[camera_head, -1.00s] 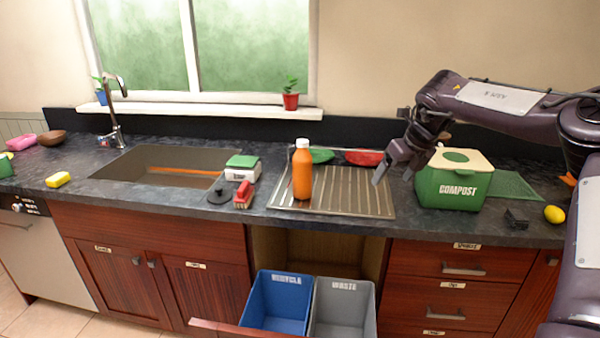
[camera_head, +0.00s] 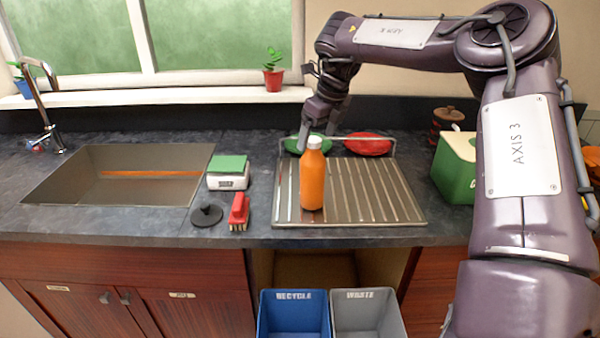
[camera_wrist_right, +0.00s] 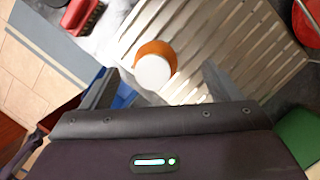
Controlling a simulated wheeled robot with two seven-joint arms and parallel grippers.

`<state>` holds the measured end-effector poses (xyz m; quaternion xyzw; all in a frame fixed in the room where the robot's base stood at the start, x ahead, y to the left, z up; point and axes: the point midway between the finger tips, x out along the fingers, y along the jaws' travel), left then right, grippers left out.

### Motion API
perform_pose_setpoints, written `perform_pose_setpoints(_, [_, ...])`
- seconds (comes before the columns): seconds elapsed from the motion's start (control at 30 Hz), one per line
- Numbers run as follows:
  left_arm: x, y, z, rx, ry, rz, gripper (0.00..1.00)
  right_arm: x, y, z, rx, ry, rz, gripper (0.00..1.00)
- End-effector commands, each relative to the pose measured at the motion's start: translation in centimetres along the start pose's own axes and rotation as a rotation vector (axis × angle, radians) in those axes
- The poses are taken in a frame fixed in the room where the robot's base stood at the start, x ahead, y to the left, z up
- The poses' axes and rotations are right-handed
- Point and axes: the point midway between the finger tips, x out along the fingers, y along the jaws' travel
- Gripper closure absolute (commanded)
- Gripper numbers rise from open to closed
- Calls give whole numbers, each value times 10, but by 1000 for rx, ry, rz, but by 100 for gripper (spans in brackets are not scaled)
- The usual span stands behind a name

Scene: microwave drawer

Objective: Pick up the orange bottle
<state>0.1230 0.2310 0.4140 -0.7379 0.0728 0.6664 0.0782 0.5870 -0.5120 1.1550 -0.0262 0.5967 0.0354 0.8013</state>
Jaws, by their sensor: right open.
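The orange bottle (camera_head: 312,180) with a white cap stands upright on the metal drying rack (camera_head: 375,195). In the right wrist view the bottle (camera_wrist_right: 154,66) is seen from above, just beyond the space between the fingers. My right gripper (camera_head: 318,138) is open and close to the bottle's cap, above and behind it in the head view. The fingers are not closed on the bottle. In the right wrist view the gripper (camera_wrist_right: 160,90) has its fingers spread to either side. My left gripper is not in view.
A green bowl (camera_head: 308,141) and a red bowl (camera_head: 368,145) lie at the rack's back. The green compost box (camera_head: 455,170) is right. Open bins (camera_head: 293,320) are below.

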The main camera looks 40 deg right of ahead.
Motion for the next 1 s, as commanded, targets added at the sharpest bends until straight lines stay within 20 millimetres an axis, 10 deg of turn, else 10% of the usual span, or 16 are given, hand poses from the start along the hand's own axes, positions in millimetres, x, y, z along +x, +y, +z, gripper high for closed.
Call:
perform_pose_setpoints(0.33, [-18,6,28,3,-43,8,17,42,7,3,3,3,2,17])
perform_pose_setpoints(0.8, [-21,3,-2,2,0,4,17,67,7,4,3,-2,0,17])
perform_pose_setpoints(1.0, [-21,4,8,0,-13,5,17,67,8,4,3,-1,0,43])
